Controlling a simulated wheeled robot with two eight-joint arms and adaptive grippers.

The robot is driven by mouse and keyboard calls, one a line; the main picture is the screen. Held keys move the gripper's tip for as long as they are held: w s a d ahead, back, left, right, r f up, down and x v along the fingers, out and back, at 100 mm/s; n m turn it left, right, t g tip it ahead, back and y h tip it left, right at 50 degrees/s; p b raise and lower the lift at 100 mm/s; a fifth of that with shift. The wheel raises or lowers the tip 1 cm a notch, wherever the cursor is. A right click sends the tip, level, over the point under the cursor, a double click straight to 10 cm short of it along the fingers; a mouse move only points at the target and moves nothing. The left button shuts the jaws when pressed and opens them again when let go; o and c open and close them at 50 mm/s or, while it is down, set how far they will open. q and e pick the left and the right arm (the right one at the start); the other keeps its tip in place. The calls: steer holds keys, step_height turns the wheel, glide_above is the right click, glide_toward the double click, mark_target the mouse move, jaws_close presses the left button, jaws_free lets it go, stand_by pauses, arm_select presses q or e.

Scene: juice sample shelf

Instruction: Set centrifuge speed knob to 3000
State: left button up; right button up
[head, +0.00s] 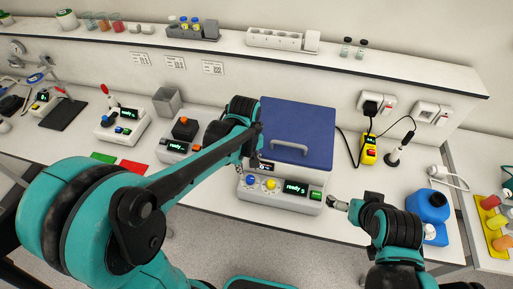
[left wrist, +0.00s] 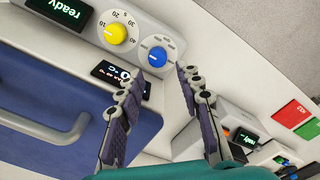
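The centrifuge (head: 302,112) has a blue lid with a grey handle and a pale front panel. The panel has a blue knob (head: 250,181), a yellow knob (head: 271,184), a display reading "ready" (head: 295,188) and a green button (head: 316,195). In the left wrist view, the blue knob (left wrist: 157,57) has small scale marks, too small to read; the yellow knob (left wrist: 115,33) has a numbered dial. My left gripper (left wrist: 161,73) is open and empty, its fingertips spread just short of the blue knob. My right gripper (head: 341,204) is right of the centrifuge, fingers unclear.
A smaller device (head: 174,146) stands left of the centrifuge, with red and green mats (head: 133,166) beyond. A yellow timer (head: 369,150) and a blue bottle (head: 428,206) stand at right. A shelf (head: 270,50) runs along the back. My left arm crosses the bench front.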

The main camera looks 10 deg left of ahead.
mark_target(250, 177)
arm_select(q)
steer(key=shift+w+d+r, duration=0.15)
steer(key=shift+w+r, duration=0.1)
steer(key=shift+w, duration=0.15)
steer(key=shift+f, duration=0.15)
step_height(250, 177, down, 6)
steer(key=shift+f+b, duration=0.15)
steer(key=shift+b, duration=0.45)
steer(key=shift+s+f, duration=0.15)
steer(key=shift+f, duration=0.5)
arm_select(e)
steer(key=shift+f, duration=0.25)
steer(key=shift+w, duration=0.1)
arm_select(q)
jaws_close()
